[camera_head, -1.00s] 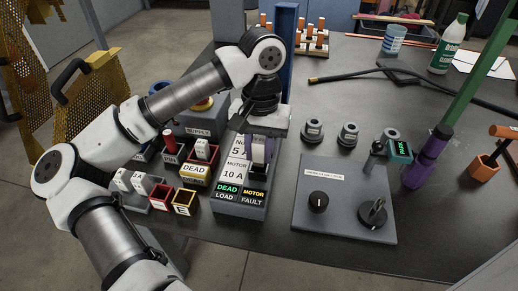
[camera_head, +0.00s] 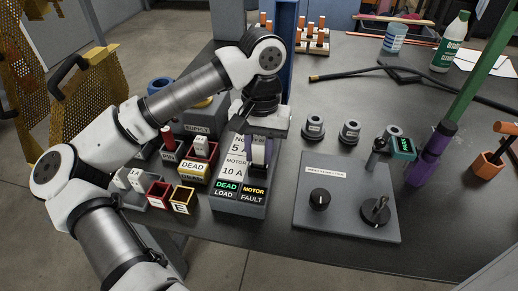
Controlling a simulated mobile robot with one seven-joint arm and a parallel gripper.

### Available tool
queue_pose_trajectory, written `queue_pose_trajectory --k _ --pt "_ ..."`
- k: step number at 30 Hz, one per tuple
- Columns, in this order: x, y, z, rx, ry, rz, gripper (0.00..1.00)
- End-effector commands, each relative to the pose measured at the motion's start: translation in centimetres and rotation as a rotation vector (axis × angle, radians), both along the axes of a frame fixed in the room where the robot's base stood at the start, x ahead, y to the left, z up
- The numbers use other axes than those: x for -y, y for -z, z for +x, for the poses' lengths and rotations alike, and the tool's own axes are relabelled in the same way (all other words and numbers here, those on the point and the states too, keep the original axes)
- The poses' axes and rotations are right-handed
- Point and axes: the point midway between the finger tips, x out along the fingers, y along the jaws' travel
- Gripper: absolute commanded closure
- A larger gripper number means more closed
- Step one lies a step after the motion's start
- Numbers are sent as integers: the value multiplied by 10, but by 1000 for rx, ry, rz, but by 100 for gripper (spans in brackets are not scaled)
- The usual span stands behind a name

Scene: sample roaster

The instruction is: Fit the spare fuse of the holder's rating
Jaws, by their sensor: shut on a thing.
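My gripper (camera_head: 261,135) points down over the right side of the grey holder block and is shut on a pale purple and white piece (camera_head: 261,151). The arm and jaws hide much of this piece, and I cannot tell whether it is seated in the block or just above it. The holder block (camera_head: 236,208) has labels reading "MOTOR 10 A", "DEAD", "LOAD" and "MOTOR FAULT"; "DEAD" is lit green. White fuse-like pieces (camera_head: 135,178) stand in a grey tray at the left. Another white piece (camera_head: 201,146) stands in a red-edged holder above a "DEAD" label. Their ratings are too small to read.
Small red (camera_head: 159,193) and yellow (camera_head: 184,198) boxes sit left of the block. A grey panel with a round knob (camera_head: 319,199) and a key-like switch (camera_head: 376,211) lies at right. Grey round sockets (camera_head: 350,132) stand behind it. A black cable (camera_head: 400,75) crosses the back.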

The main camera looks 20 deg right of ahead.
Motion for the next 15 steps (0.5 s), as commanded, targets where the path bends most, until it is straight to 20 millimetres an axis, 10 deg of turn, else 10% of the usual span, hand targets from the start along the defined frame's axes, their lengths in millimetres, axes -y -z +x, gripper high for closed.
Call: queue_pose_trajectory --k 15 --pt "0 10 0 0 0 0 98"
